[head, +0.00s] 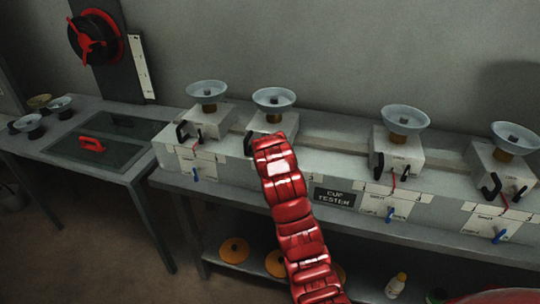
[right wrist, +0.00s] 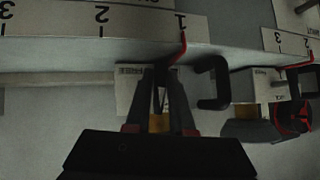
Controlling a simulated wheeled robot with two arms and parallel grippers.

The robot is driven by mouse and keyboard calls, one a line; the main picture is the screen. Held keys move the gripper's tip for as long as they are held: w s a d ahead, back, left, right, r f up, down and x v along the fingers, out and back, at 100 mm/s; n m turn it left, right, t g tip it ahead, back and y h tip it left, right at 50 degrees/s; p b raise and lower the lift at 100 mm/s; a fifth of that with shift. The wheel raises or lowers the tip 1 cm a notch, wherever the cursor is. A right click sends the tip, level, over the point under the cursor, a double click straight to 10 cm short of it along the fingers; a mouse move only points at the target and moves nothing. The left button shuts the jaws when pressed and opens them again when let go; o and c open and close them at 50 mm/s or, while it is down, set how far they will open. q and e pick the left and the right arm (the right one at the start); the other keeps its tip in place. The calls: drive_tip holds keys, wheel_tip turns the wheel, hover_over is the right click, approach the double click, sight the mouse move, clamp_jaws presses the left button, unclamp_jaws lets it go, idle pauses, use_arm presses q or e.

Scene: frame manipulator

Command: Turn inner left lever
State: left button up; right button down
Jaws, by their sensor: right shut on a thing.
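The inner left lever is on the second tester unit from the left (head: 263,122). In the head view my red right arm covers the front of this unit and hides the fingertips. In the right wrist view, which is upside down, my right gripper (right wrist: 162,76) is shut on the lever at the unit's box. The lever's red pointer (right wrist: 179,50) shows just beyond the fingertips, with its end beside the mark 1 of the white scale (right wrist: 140,20). The unit's black handle (right wrist: 212,82) is beside the gripper, apart from it. My left gripper is not in view.
The outer left unit (head: 203,122) stands close by, with its own black handle (head: 183,133). Two more units (head: 402,148) stand to the right on the same bench. A lower table with a red handle (head: 92,144) is at the left.

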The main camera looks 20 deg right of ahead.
drive_tip(key=shift+f+n+g+h, duration=0.1)
drive_tip(key=shift+n+g+h, duration=0.2)
drive_tip(key=shift+g+h, duration=0.1)
drive_tip(key=shift+b, duration=0.35)
drive_tip(key=c, duration=0.8)
unclamp_jaws()
